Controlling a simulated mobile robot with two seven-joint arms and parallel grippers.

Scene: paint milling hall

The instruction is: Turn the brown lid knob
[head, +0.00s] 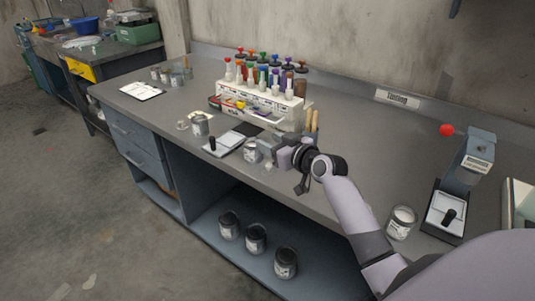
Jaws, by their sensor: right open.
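A white rack (262,103) at the back middle of the bench holds rows of capped containers in several colours. A dark brown knob (301,67) shows at the rack's right end, above a brown body (300,86). Whether this is the lid knob is too small to tell. My right gripper (272,153) is open in front of the rack's lower right side, nearer the bench's front edge and apart from the brown knob. It partly covers the area behind it. My left gripper is out of view.
A labelled jar (251,152) stands close beside my right gripper. A board with a dark handle (222,142) and another jar (200,126) are to the left. A jar (402,222) and a grey stand device (466,175) are at the right.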

